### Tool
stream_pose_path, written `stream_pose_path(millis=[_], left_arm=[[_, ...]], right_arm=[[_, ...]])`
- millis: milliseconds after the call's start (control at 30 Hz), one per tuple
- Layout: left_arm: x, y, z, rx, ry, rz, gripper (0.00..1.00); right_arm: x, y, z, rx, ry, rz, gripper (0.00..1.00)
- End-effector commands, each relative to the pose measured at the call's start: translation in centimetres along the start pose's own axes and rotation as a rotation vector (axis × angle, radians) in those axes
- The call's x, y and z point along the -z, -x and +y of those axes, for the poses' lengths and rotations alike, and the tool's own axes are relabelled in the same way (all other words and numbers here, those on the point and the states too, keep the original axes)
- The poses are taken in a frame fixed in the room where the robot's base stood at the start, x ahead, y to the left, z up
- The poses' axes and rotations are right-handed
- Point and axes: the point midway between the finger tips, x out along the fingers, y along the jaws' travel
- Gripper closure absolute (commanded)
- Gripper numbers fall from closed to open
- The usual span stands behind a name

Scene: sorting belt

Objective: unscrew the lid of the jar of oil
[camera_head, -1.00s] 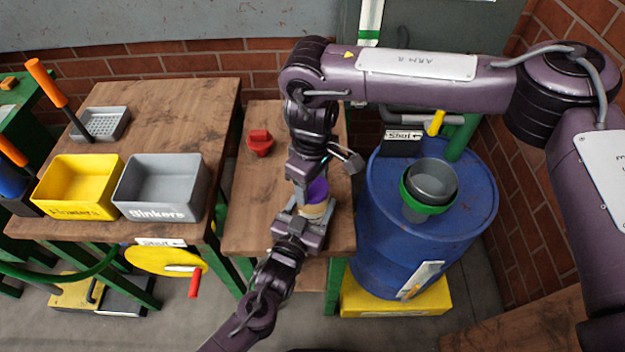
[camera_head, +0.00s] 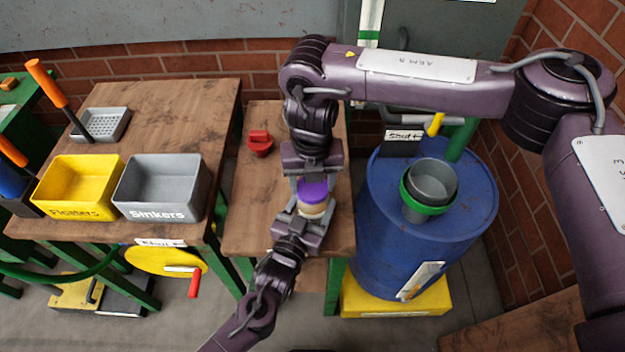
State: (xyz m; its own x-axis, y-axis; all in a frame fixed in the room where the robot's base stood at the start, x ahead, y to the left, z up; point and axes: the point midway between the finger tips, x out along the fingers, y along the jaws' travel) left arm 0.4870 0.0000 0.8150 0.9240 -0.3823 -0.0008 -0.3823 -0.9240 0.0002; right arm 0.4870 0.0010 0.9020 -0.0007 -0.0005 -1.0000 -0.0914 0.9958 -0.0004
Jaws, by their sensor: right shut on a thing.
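The jar of oil (camera_head: 312,209) is a small pale jar with a purple lid (camera_head: 313,190), in the head view over the front of the middle bench. My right gripper (camera_head: 313,184) comes down from above, its fingers shut on the lid. My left gripper (camera_head: 311,214) comes from below, with its fingers on both sides of the jar's body, seemingly closed on it. The lid sits at the top of the jar; I cannot tell whether it is loose. The jar's lower part is hidden by my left gripper.
A red object (camera_head: 260,143) lies on the middle bench (camera_head: 250,215), left of my grippers. A yellow bin (camera_head: 80,170) and a grey bin (camera_head: 160,175) stand on the left table. A blue barrel (camera_head: 375,250) with a green-rimmed grey cup (camera_head: 428,205) stands close on the right.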

Motion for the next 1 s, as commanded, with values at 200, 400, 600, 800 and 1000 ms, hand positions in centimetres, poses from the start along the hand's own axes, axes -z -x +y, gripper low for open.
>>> stream_pose_path(millis=[200,400,600,800,1000], left_arm=[[0.11,0.01,0.02,0.000,0.000,0.003,1.00],[0.11,0.02,0.03,-0.001,0.000,0.003,1.00],[0.10,0.01,0.04,-0.001,0.000,0.003,1.00],[0.09,0.01,0.04,-0.001,0.000,0.003,1.00],[0.09,0.00,0.04,-0.001,0.000,0.003,1.00]], right_arm=[[-0.15,0.09,-0.12,0.003,0.490,-0.004,0.70],[-0.17,0.13,-0.13,0.005,0.850,-0.004,0.70],[-0.15,0.12,-0.08,0.003,0.929,-0.004,0.70],[-0.20,0.14,-0.12,0.004,0.930,-0.004,0.70],[-0.19,0.14,-0.11,0.004,0.929,-0.004,0.70]])
